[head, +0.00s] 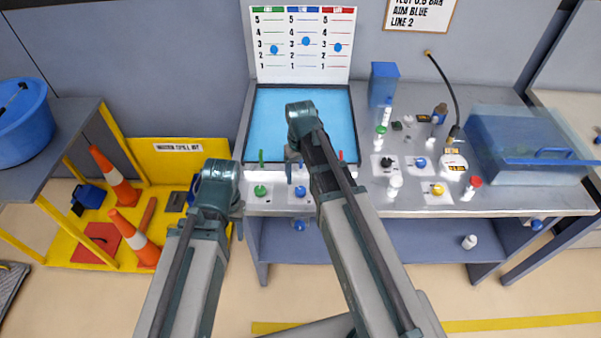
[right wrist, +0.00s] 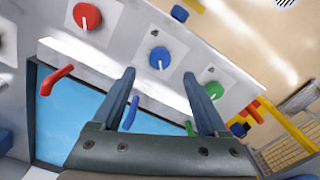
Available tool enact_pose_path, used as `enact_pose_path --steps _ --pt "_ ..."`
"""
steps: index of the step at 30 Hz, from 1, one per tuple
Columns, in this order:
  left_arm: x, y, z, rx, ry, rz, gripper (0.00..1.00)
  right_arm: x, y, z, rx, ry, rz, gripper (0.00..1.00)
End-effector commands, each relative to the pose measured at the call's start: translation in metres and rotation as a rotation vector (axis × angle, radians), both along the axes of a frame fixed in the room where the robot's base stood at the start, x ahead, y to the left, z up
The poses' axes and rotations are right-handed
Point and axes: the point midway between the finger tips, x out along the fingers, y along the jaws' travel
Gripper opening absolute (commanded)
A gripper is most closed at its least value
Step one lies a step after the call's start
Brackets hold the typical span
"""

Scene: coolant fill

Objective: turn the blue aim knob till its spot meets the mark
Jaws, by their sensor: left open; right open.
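The blue aim knob (head: 300,191) sits on the pale front panel; in the right wrist view the blue knob (right wrist: 159,58) shows a white pointer line. My right gripper (right wrist: 159,76) is open and empty there, its fingertips apart on either side, with the knob just beyond them in the picture. In the head view my right arm covers part of the panel. The backboard (head: 303,76) has green, blue and red columns numbered 1 to 5. The blue column's spot (head: 306,41) lies near line 3. A sign (head: 421,13) reads "AIM BLUE LINE 2". My left gripper (head: 237,208) is open, left of the panel.
The green knob (right wrist: 214,90) and red knob (right wrist: 86,16) flank the blue one. Red (right wrist: 55,78), blue (right wrist: 130,113) and green (right wrist: 189,128) levers stand behind the panel by the blue basin (head: 270,110). Bottles and more knobs fill the bench's right.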

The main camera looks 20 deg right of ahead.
Motion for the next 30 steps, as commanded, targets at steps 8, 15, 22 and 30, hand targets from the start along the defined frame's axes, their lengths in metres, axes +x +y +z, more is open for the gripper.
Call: enact_pose_path --steps 8,15,22,30 --pt "0.000 0.000 0.052 0.000 0.000 -0.002 0.50 0.000 0.000 0.052 0.000 0.000 0.000 0.77" --pt "0.000 0.000 0.068 -0.001 0.000 0.002 0.50 0.000 0.000 0.068 0.000 0.000 0.000 0.77" --pt "0.000 0.000 0.067 -0.001 0.000 0.002 0.50 0.000 0.000 0.067 0.000 0.000 0.000 0.77" --pt "0.000 0.000 0.045 -0.001 0.000 0.002 0.50 -0.042 0.037 0.046 -0.023 0.013 0.047 0.77"
